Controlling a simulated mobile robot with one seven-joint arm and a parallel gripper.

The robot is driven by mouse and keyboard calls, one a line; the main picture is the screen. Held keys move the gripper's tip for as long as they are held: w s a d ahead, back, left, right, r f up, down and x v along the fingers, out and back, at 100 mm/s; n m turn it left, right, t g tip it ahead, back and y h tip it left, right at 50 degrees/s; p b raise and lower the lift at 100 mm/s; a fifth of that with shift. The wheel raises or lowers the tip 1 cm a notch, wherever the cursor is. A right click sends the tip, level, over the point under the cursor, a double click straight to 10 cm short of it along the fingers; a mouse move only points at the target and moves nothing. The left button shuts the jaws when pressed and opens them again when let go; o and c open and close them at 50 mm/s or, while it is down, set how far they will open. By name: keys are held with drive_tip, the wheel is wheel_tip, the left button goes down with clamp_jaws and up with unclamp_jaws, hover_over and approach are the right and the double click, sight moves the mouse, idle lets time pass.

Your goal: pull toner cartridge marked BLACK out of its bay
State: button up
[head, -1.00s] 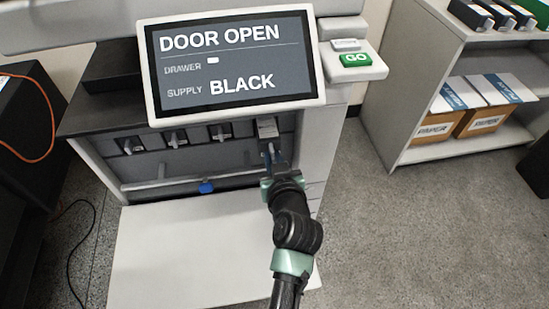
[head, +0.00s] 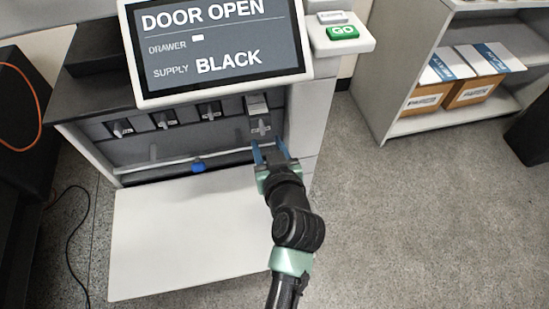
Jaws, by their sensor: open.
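The printer's open front (head: 140,155) shows a row of cartridge bays. The rightmost cartridge (head: 257,105) has a grey top and a pale handle (head: 262,128). It looks larger and stands further forward than the others; its marking is too small to read. My gripper (head: 268,150) is open and empty, its blue fingers spread just in front of and below that handle, apparently apart from it. The screen (head: 225,48) reads DOOR OPEN and SUPPLY BLACK.
Other cartridges (head: 163,120) sit to the left. A blue knob (head: 198,167) is on a rail below them. The lowered white door panel (head: 185,235) lies beneath my arm. A green GO button (head: 343,32) and a shelf with boxes (head: 425,98) are at right. Floor at right is clear.

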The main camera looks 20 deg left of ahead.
drive_tip(key=v, duration=0.8)
drive_tip(key=shift+p, duration=0.45)
drive_tip(key=shift+s+d, duration=0.1)
drive_tip(key=shift+s, duration=0.05)
